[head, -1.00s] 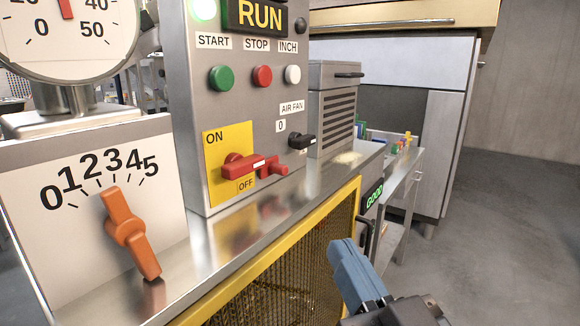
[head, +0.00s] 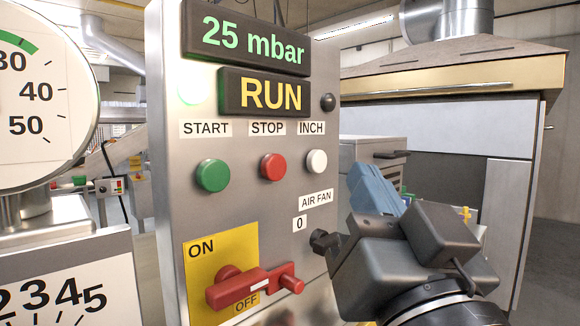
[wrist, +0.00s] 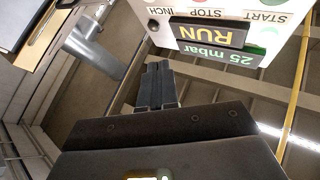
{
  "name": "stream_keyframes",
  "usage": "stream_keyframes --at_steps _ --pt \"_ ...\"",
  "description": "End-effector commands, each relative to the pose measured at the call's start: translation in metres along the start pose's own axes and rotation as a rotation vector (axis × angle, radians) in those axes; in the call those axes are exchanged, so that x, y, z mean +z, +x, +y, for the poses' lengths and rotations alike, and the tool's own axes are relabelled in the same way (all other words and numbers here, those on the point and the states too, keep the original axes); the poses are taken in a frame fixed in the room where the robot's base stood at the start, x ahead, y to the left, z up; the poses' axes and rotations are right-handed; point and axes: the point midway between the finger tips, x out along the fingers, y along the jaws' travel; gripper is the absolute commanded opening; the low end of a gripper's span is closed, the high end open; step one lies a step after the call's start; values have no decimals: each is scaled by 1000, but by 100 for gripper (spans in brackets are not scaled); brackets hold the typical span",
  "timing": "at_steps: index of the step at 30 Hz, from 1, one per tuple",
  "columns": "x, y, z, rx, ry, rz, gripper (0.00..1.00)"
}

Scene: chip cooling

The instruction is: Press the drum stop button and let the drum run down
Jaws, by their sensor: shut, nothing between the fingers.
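The red STOP button (head: 273,167) sits on the grey control panel (head: 165,120), between the green START button (head: 212,175) and the white INCH button (head: 317,161). The display (head: 265,93) above it reads RUN, and the upper display (head: 247,40) reads 25 mbar. My gripper (head: 372,188) is at the right of the panel, lower than the STOP button and apart from it. In the wrist view my gripper (wrist: 157,82) shows shut and empty, with the panel upside down beyond it. The drum is not recognisable in these frames.
A red ON/OFF handle (head: 255,288) on a yellow plate and a black AIR FAN knob (head: 322,242) jut from the lower panel. A round gauge (head: 40,100) stands at the left. A large hooded cabinet (head: 440,85) stands behind at the right.

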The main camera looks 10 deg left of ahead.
Motion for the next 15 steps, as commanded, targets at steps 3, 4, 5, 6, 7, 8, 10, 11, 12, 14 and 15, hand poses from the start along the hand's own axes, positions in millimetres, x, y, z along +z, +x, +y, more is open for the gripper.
stream_keyframes --at_steps 3,4,5,6,7,8,10,11,12,14,15 --pt "1 1 0 0 0 0 0" --pt "1 1 -1 0 0 0 0" --pt "2 2 -2 0 0 0 0" --pt "3 4 -3 -1 0 1 0" --pt "4 5 -4 -1 0 1 0" --pt "6 7 -5 -1 0 1 0" --pt "11 12 -9 -2 -1 0 0" --pt "12 15 -12 -2 0 1 0" --pt "15 19 -14 -2 1 0 0" --pt "19 24 -18 -1 0 1 0" --pt "22 28 -21 -2 0 0 0"
